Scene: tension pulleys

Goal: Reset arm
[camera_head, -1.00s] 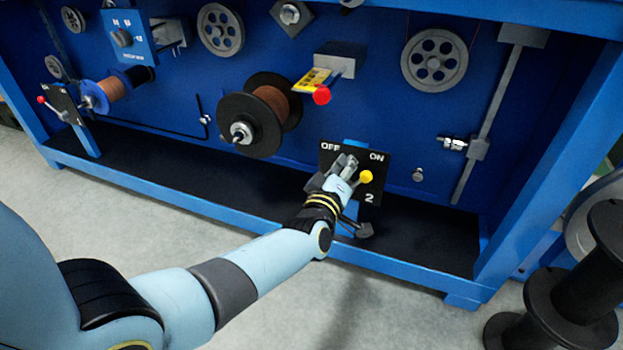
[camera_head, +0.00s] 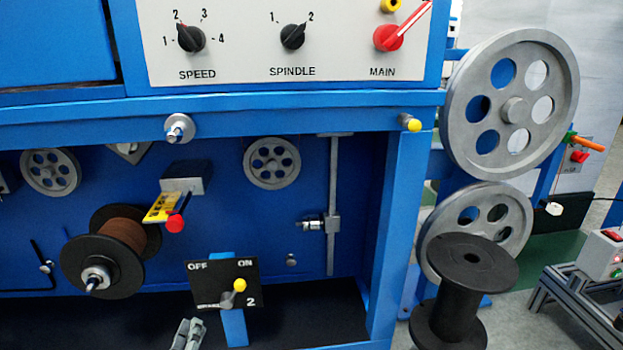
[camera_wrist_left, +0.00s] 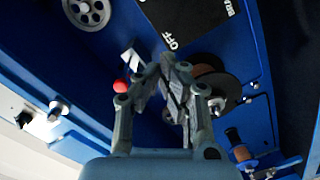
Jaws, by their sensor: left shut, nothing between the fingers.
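My left gripper (camera_head: 188,335) shows at the bottom edge of the head view, just below and left of the black OFF/ON plate (camera_head: 205,270) marked 2. A lever with a yellow knob (camera_head: 240,285) is on this plate, its knob below the word ON. In the left wrist view, the gripper's fingers (camera_wrist_left: 172,62) are closed together with nothing between them. The plate (camera_wrist_left: 190,18) is beyond the fingertips there, with OFF readable, and the fingers look apart from it. Most of my left arm is outside the head view. My right gripper is not in view.
A brown-wound spool (camera_head: 122,238) and a red-knobbed lever (camera_head: 174,224) are left of and above the plate. The control panel (camera_head: 300,35) with SPEED, SPINDLE and MAIN is above. A black empty spool (camera_head: 462,290) stands at right. The blue frame post (camera_head: 400,220) separates them.

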